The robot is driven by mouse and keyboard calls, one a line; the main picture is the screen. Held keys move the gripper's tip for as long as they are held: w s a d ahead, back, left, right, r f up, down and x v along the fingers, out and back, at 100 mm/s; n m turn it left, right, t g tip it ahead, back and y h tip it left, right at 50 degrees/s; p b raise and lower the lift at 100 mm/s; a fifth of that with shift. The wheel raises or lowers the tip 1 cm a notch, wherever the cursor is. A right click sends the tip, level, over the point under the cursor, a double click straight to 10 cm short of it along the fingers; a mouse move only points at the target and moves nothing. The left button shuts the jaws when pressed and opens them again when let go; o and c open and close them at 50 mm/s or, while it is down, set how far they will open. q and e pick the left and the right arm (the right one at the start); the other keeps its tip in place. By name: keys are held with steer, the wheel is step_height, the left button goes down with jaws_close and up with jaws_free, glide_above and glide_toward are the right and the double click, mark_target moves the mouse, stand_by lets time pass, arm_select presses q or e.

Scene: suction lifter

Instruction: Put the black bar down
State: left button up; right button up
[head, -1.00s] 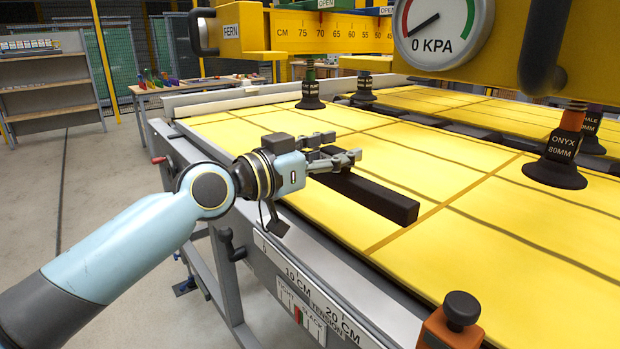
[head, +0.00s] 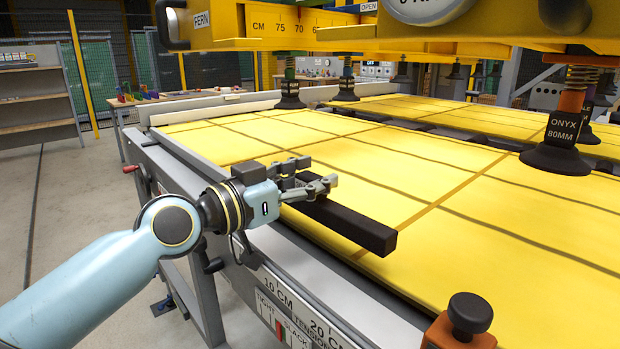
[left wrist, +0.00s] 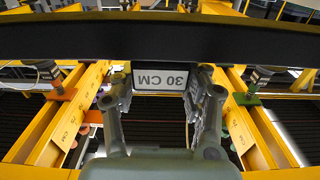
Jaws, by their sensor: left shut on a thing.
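The black bar (head: 350,222) is a long dark square bar over the near left edge of the yellow table. My left gripper (head: 318,184) is shut on it near its far end. The bar's near end crosses a darker band on the table; whether its underside touches the surface I cannot tell. In the left wrist view the bar (left wrist: 160,42) spans the whole width beyond the fingers of the gripper (left wrist: 162,88). An upside-down white label reading 30 CM (left wrist: 160,80) shows between them. My right gripper is not in view.
The yellow table (head: 450,240) has wide clear room right of the bar. A suction cup marked ONYX 80MM (head: 555,150) hangs at the right, others (head: 289,95) at the back. A yellow beam (head: 290,25) crosses above. An orange block with a black knob (head: 468,318) stands at the near edge.

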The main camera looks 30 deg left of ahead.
arm_select(q)
steer(key=shift+f, duration=0.25)
steer(key=o, duration=1.1)
steer(key=shift+s, duration=0.1)
steer(key=shift+o, duration=0.2)
